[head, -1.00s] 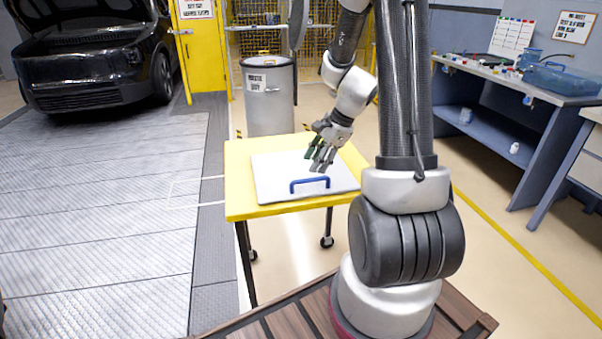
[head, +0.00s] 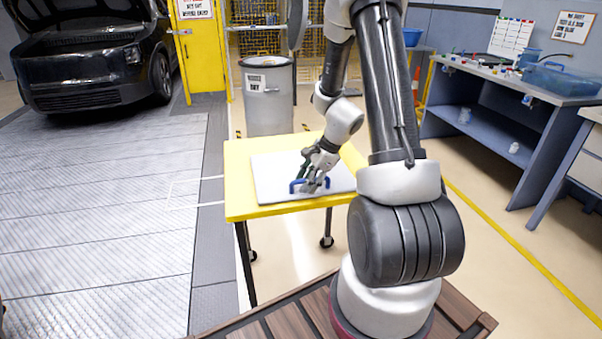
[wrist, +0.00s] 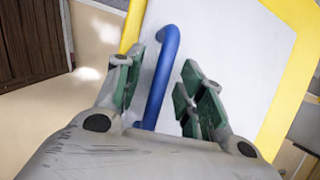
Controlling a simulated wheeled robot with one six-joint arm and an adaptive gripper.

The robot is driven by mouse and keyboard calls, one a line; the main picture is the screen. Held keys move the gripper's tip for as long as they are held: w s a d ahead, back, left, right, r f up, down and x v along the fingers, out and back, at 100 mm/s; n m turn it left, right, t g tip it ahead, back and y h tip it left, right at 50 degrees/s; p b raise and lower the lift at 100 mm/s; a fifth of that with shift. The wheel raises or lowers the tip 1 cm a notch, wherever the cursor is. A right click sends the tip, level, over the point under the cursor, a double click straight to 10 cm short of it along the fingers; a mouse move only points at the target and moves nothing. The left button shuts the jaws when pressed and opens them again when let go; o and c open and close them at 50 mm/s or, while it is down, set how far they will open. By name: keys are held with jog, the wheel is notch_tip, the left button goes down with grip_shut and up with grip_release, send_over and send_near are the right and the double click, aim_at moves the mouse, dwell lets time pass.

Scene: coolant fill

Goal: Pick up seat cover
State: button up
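The seat cover (head: 268,181) is a flat pale panel lying on a yellow-topped table (head: 240,208). A blue bar handle (head: 295,187) stands on it near its front edge. My gripper (head: 314,186) is down at the handle and partly hides it in the head view. In the wrist view the blue handle (wrist: 163,75) runs between the two green-padded fingers of my gripper (wrist: 172,90). The fingers are spread, with a gap to the handle on the right side; the left finger is close to it. The panel (wrist: 225,50) lies flat beyond.
A grey bin (head: 270,105) stands behind the table. A workbench (head: 520,85) with a blue box (head: 560,80) is at the right. A dark car (head: 90,55) with its hood up is at the back left. The floor left of the table is clear.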

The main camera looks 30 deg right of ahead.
jog(key=shift+c, duration=0.3)
grip_shut()
